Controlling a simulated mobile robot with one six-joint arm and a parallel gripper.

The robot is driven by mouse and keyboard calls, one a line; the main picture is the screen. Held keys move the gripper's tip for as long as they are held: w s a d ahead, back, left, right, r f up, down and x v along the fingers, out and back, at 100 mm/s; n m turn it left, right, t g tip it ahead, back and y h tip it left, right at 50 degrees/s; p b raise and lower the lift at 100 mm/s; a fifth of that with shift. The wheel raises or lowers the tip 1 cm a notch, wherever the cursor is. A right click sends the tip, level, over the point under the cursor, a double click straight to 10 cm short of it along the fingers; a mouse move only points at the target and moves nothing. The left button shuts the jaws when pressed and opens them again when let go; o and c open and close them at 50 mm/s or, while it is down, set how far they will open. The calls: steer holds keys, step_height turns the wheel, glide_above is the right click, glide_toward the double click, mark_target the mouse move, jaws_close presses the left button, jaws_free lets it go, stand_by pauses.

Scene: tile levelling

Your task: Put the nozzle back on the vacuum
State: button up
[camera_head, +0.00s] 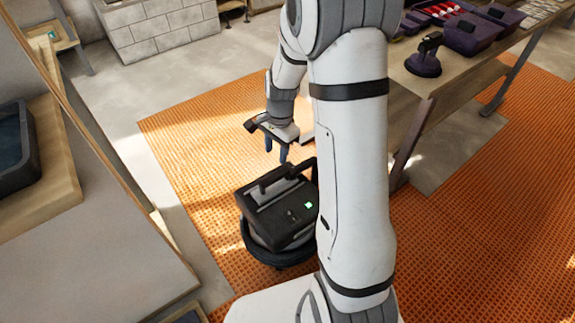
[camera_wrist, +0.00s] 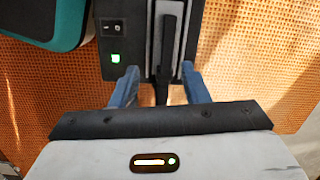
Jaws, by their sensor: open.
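The vacuum (camera_head: 272,209) is a dark boxy unit with a raised handle bar and a small green light, on a round black base on the orange floor. In the wrist view, part of a dark body with a switch and a green light (camera_wrist: 115,58), which looks like the vacuum, lies beyond my fingers. A black bar (camera_wrist: 169,40) runs on it, in line with the gap between my fingers. My gripper (camera_head: 276,153) is open, pointing down, above and behind the vacuum in the head view. I cannot make out the nozzle for certain.
A wooden bench (camera_head: 450,75) at the upper right carries a dark round tool with a handle (camera_head: 424,57) and purple-grey trays (camera_head: 470,38). A wooden unit with a dark basin (camera_head: 15,150) stands at left. Orange floor left of the vacuum is clear.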

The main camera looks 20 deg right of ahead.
steer(key=s+r+n, duration=0.6)
steer(key=s, duration=0.3)
steer(key=s+a+r+n+t+h, duration=0.1)
steer(key=s+r+n, duration=0.5)
steer(key=s, duration=0.4)
steer(key=shift+s+a+r+n, duration=0.2)
steer(key=shift+r+n, duration=0.1)
steer(key=shift+r, duration=0.5)
step_height(320, 180, up, 29)
steer(key=t+p, duration=0.1)
steer(key=p, duration=2.5)
steer(key=shift+r+t, duration=0.15)
steer(key=shift+t, duration=0.25)
steer(key=shift+s+d, duration=0.1)
steer(key=shift+c, duration=0.5)
